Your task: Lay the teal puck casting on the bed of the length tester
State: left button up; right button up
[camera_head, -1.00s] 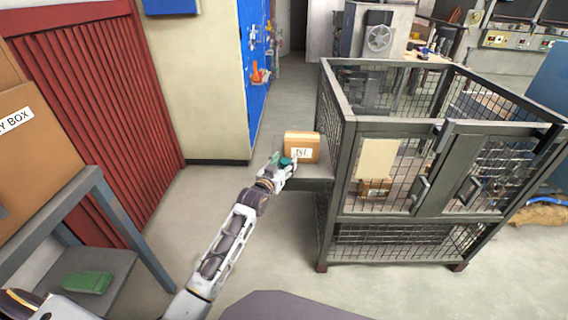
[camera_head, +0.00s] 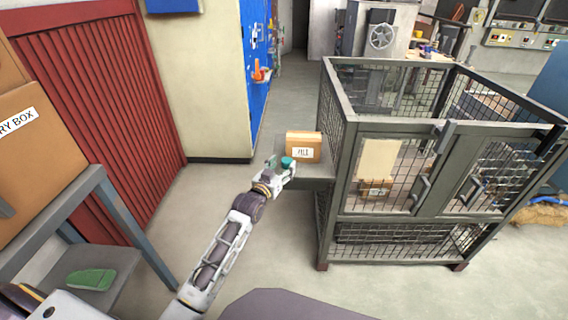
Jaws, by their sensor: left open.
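A small teal piece (camera_head: 288,162), which looks like the puck casting, shows at the fingertips of my left gripper (camera_head: 284,168). The left gripper is open and sits at the near left edge of a small grey shelf (camera_head: 317,173) on the side of the wire cage. I cannot tell whether the fingers touch the teal piece. A labelled cardboard box (camera_head: 304,146) stands on the shelf just behind it. I cannot pick out the length tester with certainty. My right gripper is not in view.
A grey wire cage (camera_head: 412,130) with closed front doors stands on the right. At the left is a grey metal rack (camera_head: 100,190) with a large cardboard box (camera_head: 40,165) and a green object (camera_head: 90,280). The floor (camera_head: 270,250) between them is clear.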

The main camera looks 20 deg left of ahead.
pick_arm(q)
jog(key=shift+s+a+p, duration=0.15)
jog(key=shift+s+p, duration=0.05)
jog(key=shift+s, duration=0.7)
jog(key=shift+s+a+p, duration=0.1)
jog(key=shift+s+p, duration=0.05)
jog(key=shift+s, duration=0.75)
jog(key=shift+s+a+r+p, duration=0.15)
jog(key=shift+s+p, duration=0.1)
jog(key=shift+s, duration=1)
jog(key=shift+s+a+r+p, duration=0.15)
jog(key=shift+s+p, duration=0.1)
jog(key=shift+s, duration=1)
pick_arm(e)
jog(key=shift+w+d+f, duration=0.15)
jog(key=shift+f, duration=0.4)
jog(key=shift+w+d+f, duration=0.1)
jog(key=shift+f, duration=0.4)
pick_arm(q)
jog(key=shift+f, duration=0.1)
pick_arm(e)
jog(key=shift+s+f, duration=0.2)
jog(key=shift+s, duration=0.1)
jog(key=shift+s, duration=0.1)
